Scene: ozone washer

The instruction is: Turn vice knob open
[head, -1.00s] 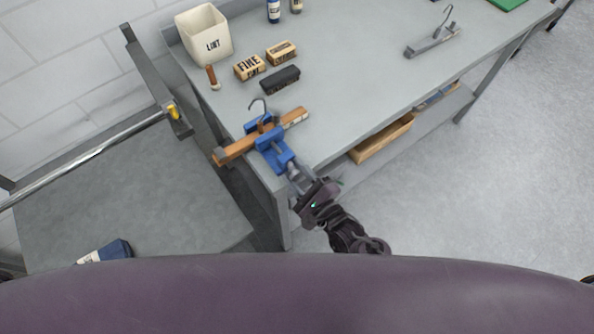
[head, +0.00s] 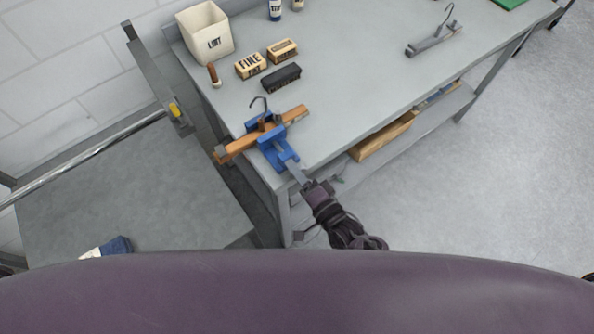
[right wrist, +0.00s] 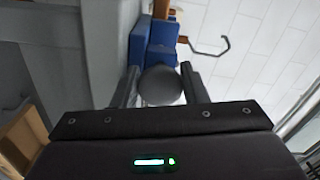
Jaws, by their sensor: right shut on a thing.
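The blue vice (head: 280,157) is fixed at the near left corner of the grey workbench. Its jaws are around a wooden-handled piece (head: 238,147) with a dark hook. In the right wrist view, the blue vice body (right wrist: 153,42) stands behind the round dark grey vice knob (right wrist: 160,86). My right gripper (head: 307,184) is at the front end of the vice. In the right wrist view its two fingers (right wrist: 160,88) stand on either side of the knob, shut on it. In the head view the gripper hides most of the knob. My left gripper is out of view.
A LINT bin (head: 204,36), two labelled blocks (head: 250,65), a dark brush (head: 281,78) and a small wooden-handled tool (head: 214,75) stand on the bench behind the vice. A metal hook stand (head: 432,42) is farther right. A wooden tray (head: 382,137) sits on the lower shelf.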

